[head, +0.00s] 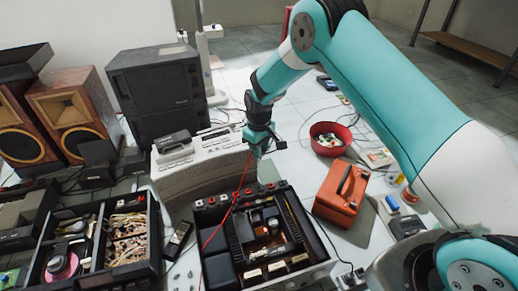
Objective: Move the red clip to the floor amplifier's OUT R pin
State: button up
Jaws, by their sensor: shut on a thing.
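The floor amplifier (318,268) is an open black chassis in the lower middle of the head view, its inside parts exposed. A row of small red and pale terminals (240,193) runs along its far edge; I cannot read their labels. My gripper (262,152) is above and behind that edge, apart from it. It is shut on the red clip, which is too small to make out. A thin red lead (232,205) hangs from the gripper and runs down across the amplifier's left part.
A beige unit (205,165) stands just behind the amplifier. A red toolbox (341,195) is to its right, and a red bowl (330,138) lies farther back. An open parts box (100,240) and a remote (177,240) are to the left. Dark speakers (160,90) stand behind.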

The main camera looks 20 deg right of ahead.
jog(key=shift+r+p, duration=1.05)
jog(key=shift+r, duration=0.3)
